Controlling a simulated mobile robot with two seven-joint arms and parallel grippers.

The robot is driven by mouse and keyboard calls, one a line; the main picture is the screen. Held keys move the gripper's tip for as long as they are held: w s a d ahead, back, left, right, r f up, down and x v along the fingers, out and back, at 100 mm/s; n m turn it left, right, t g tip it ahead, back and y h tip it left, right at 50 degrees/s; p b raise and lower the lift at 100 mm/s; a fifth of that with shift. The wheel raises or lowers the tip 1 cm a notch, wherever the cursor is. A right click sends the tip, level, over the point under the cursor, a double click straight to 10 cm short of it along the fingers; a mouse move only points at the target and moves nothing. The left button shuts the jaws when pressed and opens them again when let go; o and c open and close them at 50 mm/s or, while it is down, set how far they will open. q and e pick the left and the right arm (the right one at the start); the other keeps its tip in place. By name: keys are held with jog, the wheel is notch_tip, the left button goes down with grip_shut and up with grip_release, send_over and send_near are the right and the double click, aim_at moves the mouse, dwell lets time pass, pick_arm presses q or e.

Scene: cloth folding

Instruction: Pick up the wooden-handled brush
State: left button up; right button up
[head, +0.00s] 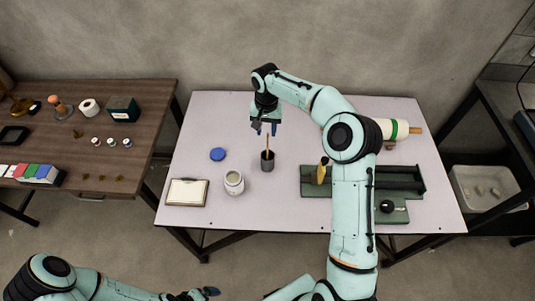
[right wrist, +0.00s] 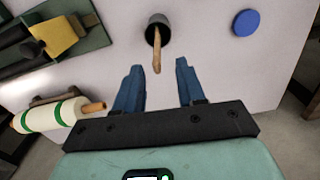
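The wooden-handled brush (head: 267,143) stands in a dark cup (head: 267,165) near the middle of the light table, its handle pointing up. In the right wrist view the handle (right wrist: 156,58) rises out of the cup (right wrist: 158,20) toward the camera, between the fingers' lines. Its bristle end is hidden in the cup. My right gripper (head: 266,129) is open and empty, just above and behind the handle top. Its blue fingers (right wrist: 158,66) are spread either side of the handle, apart from it. My left gripper (head: 207,292) shows only partly at the bottom edge, away from the table.
A blue lid (head: 217,154) and an open jar (head: 233,182) lie left of the cup, with a clipboard (head: 187,192) farther left. A green tray (head: 400,180) and a white roll (head: 390,128) with a green band are to the right. Side tables flank the main table.

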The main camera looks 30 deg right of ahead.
aim_at(268, 137)
notch_tip(268, 137, down, 5)
jog(key=shift+s+d+r, duration=0.15)
grip_shut()
pick_arm(q)
jog(key=shift+s+f, duration=0.1)
pick_arm(e)
jog(key=shift+r, duration=0.1)
